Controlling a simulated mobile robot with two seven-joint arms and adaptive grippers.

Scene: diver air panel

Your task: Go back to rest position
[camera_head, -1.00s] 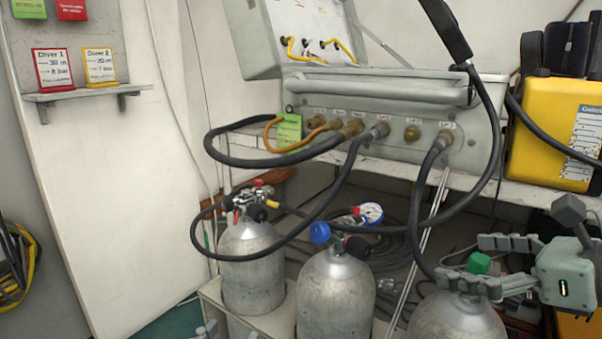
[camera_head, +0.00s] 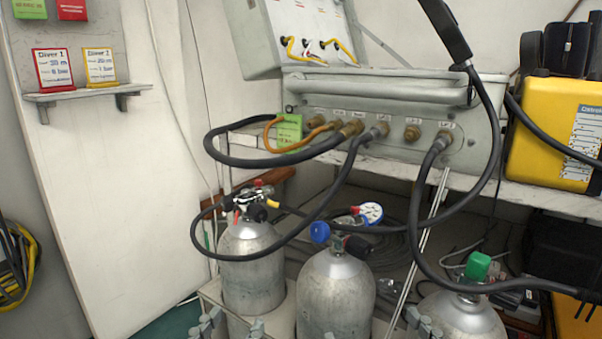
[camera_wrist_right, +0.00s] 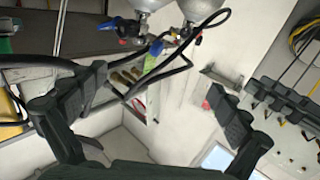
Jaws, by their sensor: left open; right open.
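My left gripper (camera_head: 231,326) shows at the bottom edge of the head view, its two fingertips apart and nothing between them. It is in front of the left grey cylinder (camera_head: 252,275). My right gripper's fingertips (camera_head: 422,324) just show at the bottom edge, in front of the right cylinder (camera_head: 458,318) with the green knob (camera_head: 478,266). In the right wrist view my right gripper (camera_wrist_right: 156,82) has its fingers wide apart and empty. The rest of both grippers is cut off in the head view.
The grey air panel (camera_head: 400,115) stands on a white shelf with black hoses hanging from it. A middle cylinder (camera_head: 335,295) has a blue knob (camera_head: 320,232). A yellow case (camera_head: 545,125) is at the right. The white wall (camera_head: 130,180) at left has clear room before it.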

